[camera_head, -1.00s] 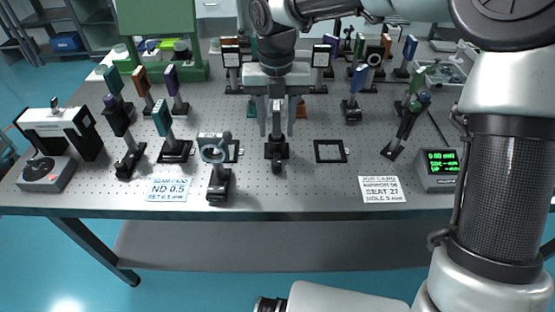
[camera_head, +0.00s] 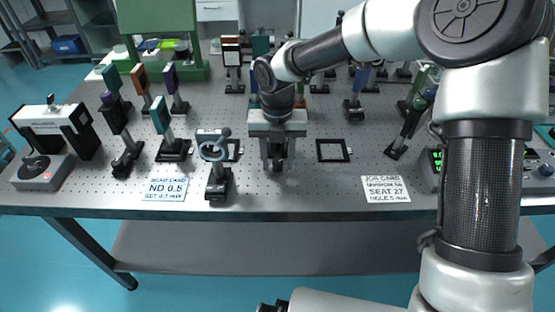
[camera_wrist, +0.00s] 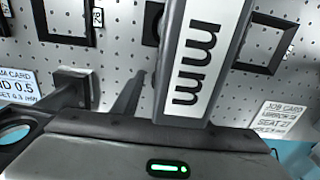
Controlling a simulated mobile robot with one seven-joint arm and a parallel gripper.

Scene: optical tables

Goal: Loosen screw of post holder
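In the wrist view, a dark-framed white plate marked "mm" (camera_wrist: 203,55) stands close in front of the gripper body. The holder's screw cannot be made out.
A ring mount (camera_head: 218,185) stands close on the left. An empty black square frame (camera_head: 333,158) lies on the right. Cards, the ND 0.5 card (camera_head: 165,189) and the job card (camera_head: 385,188), lie near the table's front edge. Several mounted optics stand behind and left.

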